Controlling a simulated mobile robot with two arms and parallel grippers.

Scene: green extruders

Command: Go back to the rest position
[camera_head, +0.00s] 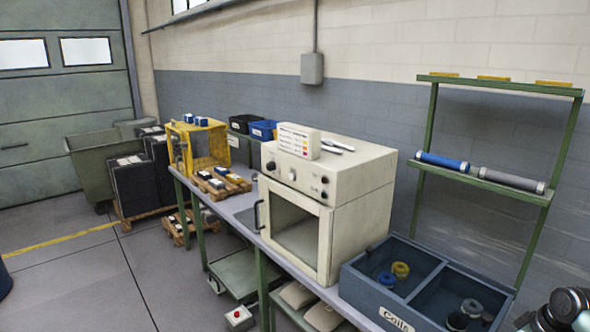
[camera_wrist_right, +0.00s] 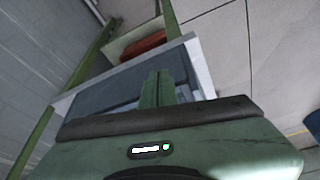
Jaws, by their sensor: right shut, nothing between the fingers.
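My right gripper (camera_wrist_right: 158,88) shows in the right wrist view. Its green fingers are together and nothing is between them. Beyond the fingers is a dark blue-grey surface with a pale rim (camera_wrist_right: 195,65); I cannot tell for sure what it is. In the head view a dark part of my right arm (camera_head: 562,310) enters at the bottom right corner, beside the blue coil box (camera_head: 365,297). My left gripper is in neither view.
A cream oven (camera_head: 352,195) stands on the bench, left of the coil box. A green rack (camera_head: 430,130) with a blue and a grey roll stands behind the box. Pallets with boxes and a yellow cage (camera_head: 205,145) are further left. Open floor lies at the lower left.

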